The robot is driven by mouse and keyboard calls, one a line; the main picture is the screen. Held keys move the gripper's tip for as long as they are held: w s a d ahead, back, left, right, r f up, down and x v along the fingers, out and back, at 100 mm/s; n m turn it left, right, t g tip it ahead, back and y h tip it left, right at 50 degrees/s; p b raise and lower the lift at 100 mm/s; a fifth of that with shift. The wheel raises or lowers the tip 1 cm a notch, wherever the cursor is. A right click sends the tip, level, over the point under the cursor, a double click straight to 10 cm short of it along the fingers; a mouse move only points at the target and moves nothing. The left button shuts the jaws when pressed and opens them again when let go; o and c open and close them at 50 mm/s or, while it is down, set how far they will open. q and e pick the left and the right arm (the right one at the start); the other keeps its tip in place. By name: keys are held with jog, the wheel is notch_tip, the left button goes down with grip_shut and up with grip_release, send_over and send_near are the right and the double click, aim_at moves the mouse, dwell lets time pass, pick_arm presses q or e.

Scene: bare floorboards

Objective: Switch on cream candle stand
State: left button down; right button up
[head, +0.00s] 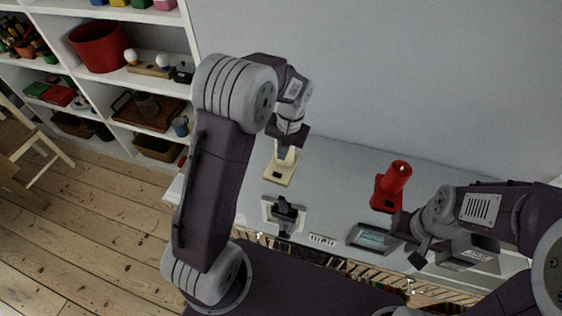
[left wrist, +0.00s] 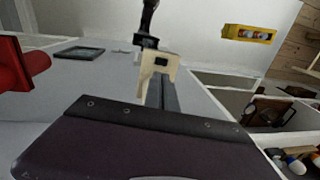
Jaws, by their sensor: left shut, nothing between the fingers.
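The cream candle stand (head: 280,173) stands on the grey tabletop below my left gripper (head: 284,153). Its upper part is hidden behind the gripper in the head view. In the left wrist view the cream stand (left wrist: 146,72) shows a small dark patch on its base, right beyond the fingertips (left wrist: 160,88). My left gripper is shut and empty, pointing down at the stand; I cannot tell whether it touches. My right gripper (head: 412,242) is over the table's right part, near a tablet; its finger opening is unclear.
A red candle stand (head: 385,195) with a bright tip stands to the right. A black object on a pale base (head: 286,214) and a tablet (head: 372,238) lie near the front edge. White shelves (head: 120,85) with mixed items stand at the left. The tabletop between the two stands is clear.

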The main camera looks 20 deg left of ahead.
aim_at(274, 173)
pick_arm(q)
notch_tip(274, 173, up, 3)
jog(key=shift+d, duration=0.15)
jog(key=shift+w, duration=0.1)
jog(key=a+f, duration=0.1)
jog(key=f, duration=0.3)
jog(key=a+f+b, duration=0.1)
jog(key=f, duration=0.3)
jog(key=a+f+b, duration=0.1)
jog(key=f, duration=0.3)
jog(key=shift+w+f, duration=0.15)
jog(key=shift+f, duration=0.15)
jog(key=shift+a+f, duration=0.15)
jog(key=shift+f, duration=0.35)
